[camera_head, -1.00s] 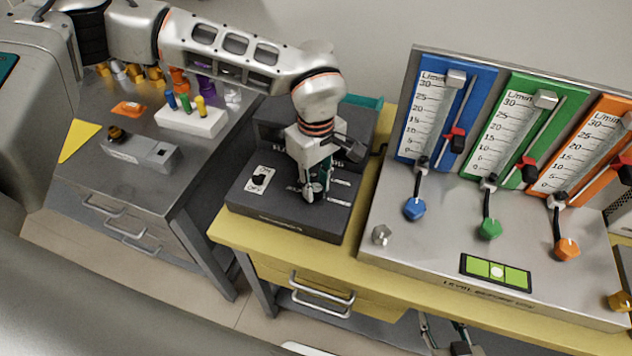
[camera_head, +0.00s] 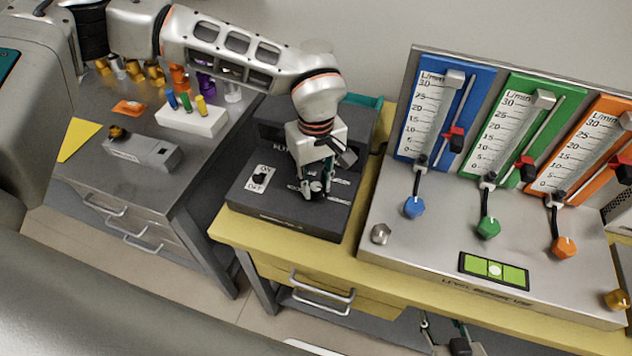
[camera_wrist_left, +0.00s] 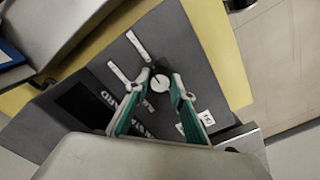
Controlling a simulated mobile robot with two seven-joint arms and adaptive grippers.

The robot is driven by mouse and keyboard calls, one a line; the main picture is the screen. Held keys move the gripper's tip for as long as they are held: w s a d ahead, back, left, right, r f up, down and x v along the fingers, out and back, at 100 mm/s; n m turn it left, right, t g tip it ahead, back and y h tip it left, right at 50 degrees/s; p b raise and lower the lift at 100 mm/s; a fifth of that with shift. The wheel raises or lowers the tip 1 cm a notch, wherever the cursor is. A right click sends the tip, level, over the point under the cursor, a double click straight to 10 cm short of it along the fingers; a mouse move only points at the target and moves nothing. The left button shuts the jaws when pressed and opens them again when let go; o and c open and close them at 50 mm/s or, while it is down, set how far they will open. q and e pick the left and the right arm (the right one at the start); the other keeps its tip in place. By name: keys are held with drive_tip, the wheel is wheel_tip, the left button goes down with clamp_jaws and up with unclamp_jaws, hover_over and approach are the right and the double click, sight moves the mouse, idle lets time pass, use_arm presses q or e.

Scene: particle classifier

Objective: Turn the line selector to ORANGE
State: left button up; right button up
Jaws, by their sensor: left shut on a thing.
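The line selector is a small round knob (camera_head: 316,187) with a white top and a dark pointer mark, on a dark control box (camera_head: 280,218). It also shows in the left wrist view (camera_wrist_left: 162,83). White label strips lie around it, too small to read. My left gripper (camera_head: 318,181) points down over the box. In the left wrist view, its teal-and-grey fingers (camera_wrist_left: 167,84) stand on either side of the knob, shut on it. A grey and dark part at the lower edge of the head view looks like my right gripper (camera_head: 447,338); its jaws are unclear.
An ON/OFF switch (camera_head: 260,178) is left of the knob. A metal flow panel (camera_head: 420,245) with blue, green and orange gauges stands right. The grey side table (camera_head: 100,175) at left holds a white block (camera_head: 192,120) with coloured pegs.

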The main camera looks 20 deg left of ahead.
sight(316, 186)
use_arm(q)
drive_tip(key=o, duration=1.1)
drive_tip(key=shift+r, duration=0.1)
wheel_tip(316, 186, up, 12)
